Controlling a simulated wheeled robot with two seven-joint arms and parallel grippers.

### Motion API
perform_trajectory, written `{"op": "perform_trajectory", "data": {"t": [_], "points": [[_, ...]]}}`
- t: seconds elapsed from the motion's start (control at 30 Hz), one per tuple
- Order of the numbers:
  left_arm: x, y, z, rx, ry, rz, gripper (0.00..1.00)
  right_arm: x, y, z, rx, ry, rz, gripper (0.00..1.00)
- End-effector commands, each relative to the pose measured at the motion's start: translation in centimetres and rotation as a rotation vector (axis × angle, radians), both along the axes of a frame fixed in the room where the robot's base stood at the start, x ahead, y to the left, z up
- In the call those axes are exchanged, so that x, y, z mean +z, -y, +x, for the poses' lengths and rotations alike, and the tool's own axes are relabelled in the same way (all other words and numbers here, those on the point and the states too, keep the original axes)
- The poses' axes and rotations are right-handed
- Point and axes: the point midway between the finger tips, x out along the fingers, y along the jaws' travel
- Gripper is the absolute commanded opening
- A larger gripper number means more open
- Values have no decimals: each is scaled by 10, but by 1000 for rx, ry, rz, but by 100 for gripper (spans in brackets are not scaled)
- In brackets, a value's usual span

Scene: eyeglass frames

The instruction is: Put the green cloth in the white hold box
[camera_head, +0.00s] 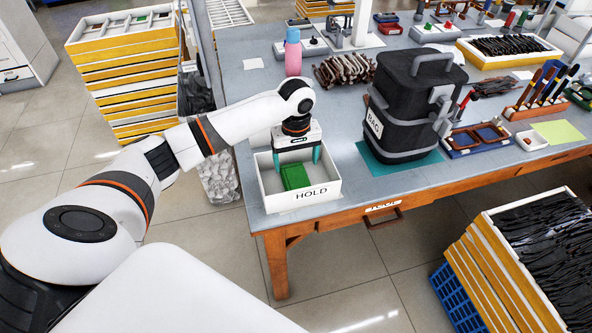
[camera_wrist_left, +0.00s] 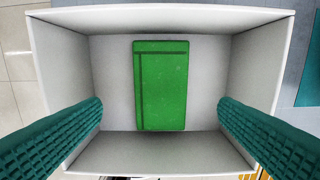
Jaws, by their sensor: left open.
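The green cloth (camera_head: 295,176) is a folded rectangle lying inside the white hold box (camera_head: 304,199), which is marked HOLD and stands at the table's near left corner. In the left wrist view the cloth (camera_wrist_left: 161,86) lies on the floor of the box (camera_wrist_left: 262,60), apart from the walls. My left gripper (camera_head: 298,163) is above the box, pointing down. Its teal fingers (camera_wrist_left: 160,120) are wide apart and empty, one to each side of the cloth and not touching it. My right gripper is not in view.
A black bag (camera_head: 408,105) stands on a teal mat (camera_head: 372,165) to the right of the box. A pink bottle (camera_head: 293,52) and a pile of brown frames (camera_head: 344,70) are behind it. Yellow-edged tray stacks (camera_head: 122,75) stand on the floor.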

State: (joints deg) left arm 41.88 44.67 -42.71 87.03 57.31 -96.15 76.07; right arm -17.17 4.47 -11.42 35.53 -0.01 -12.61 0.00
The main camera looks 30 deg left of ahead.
Motion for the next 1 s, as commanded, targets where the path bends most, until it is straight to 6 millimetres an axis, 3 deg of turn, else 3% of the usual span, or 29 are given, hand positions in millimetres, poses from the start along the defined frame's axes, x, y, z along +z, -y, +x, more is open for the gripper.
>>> {"op": "perform_trajectory", "data": {"t": [0.1, 0.33, 1.0], "points": [[25, 0, 1, 0, 3, 0, 84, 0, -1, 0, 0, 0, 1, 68], [52, 0, 0, 0, 1, -1, 84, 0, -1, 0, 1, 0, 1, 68], [56, 0, 0, 0, -1, 0, 84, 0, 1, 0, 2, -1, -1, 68]]}}
